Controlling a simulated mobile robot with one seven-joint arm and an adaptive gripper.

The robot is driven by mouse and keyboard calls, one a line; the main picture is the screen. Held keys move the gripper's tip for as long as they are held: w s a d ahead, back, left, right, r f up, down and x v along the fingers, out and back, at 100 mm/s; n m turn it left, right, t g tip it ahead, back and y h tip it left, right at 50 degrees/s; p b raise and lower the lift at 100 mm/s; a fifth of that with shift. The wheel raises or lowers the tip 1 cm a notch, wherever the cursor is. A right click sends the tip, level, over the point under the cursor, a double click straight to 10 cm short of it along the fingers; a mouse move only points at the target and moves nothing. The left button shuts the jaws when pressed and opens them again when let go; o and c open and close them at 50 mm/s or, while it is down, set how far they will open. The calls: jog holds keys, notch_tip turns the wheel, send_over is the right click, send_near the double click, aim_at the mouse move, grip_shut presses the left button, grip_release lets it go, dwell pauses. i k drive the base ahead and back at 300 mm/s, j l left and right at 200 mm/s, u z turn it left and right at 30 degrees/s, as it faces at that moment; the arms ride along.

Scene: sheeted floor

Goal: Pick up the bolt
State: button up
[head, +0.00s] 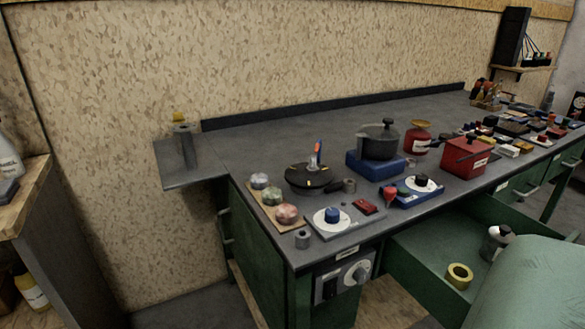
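I cannot pick out a bolt for certain. A small grey cylinder (302,239) stands upright at the front left corner of the workbench (236,155). My gripper is not in view.
The bench also holds a board with several round stones (273,200), a plate with a blue knob (333,217), a black pot (379,141) and a red box (465,157). An open green drawer (425,262) juts out below. The bench's back left is clear.

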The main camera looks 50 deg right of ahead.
aim_at(312, 169)
jog(key=j+z, duration=0.15)
jog(key=z, duration=0.2)
jog(key=i+j+z, duration=0.1)
jog(key=z, duration=0.25)
jog(key=j+z, duration=0.3)
jog(key=i+z, duration=0.15)
jog(key=z, duration=0.25)
jog(key=i+z, duration=0.15)
jog(key=z, duration=0.25)
jog(key=i+j, duration=0.1)
jog(key=i, duration=0.25)
jog(key=i+j, duration=0.15)
jog(key=i, duration=0.2)
